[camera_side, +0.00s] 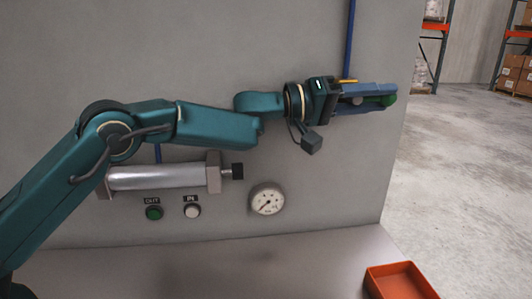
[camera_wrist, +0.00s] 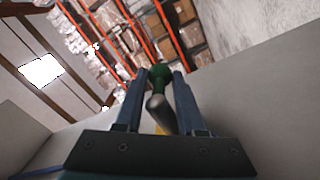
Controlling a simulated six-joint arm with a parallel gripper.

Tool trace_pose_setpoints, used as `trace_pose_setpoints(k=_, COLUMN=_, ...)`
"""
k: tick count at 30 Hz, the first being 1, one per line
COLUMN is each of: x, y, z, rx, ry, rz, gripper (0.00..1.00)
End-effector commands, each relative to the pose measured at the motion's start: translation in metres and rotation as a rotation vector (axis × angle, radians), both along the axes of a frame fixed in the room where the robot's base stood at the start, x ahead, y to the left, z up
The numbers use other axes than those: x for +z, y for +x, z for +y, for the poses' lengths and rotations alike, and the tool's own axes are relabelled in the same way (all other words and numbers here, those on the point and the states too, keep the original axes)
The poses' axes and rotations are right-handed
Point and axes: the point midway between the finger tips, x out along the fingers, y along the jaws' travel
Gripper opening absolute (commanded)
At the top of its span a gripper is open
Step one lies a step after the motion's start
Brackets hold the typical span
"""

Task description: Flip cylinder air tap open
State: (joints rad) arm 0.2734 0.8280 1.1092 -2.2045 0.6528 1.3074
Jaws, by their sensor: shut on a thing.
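The air tap's lever shows in the wrist view as a grey rod with a green knob (camera_wrist: 160,76) at its far end. A bit of yellow shows at the rod's near end. In the side view the green knob (camera_side: 388,100) sits at the tips of my blue fingers, and a yellow part (camera_side: 347,81) shows just above them, near the blue pipe (camera_side: 351,35). My gripper (camera_side: 380,95) points right and is shut on the lever, one finger on each side. The tap's body is mostly hidden behind my gripper. The air cylinder (camera_side: 160,178) is silver and lies level on the panel, its black rod end at the right.
Below the cylinder are a green OUT button (camera_side: 154,213) and a white IN button (camera_side: 192,211). A round gauge (camera_side: 267,199) is right of them. An orange tray (camera_side: 400,281) stands at the bench's right. The grey panel (camera_side: 320,190) stands close behind my arm.

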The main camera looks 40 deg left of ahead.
Motion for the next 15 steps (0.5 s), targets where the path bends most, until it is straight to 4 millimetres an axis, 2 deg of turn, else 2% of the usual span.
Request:
trace_pose_setpoints(k=1, x=0.0087, y=-0.001, z=0.0004, rx=0.0, ry=-0.016, rz=-0.021, gripper=0.0)
trace_pose_setpoints(k=15, x=0.015, y=-0.0017, z=0.0014, rx=-0.001, ry=-0.178, rz=-0.182, gripper=0.0)
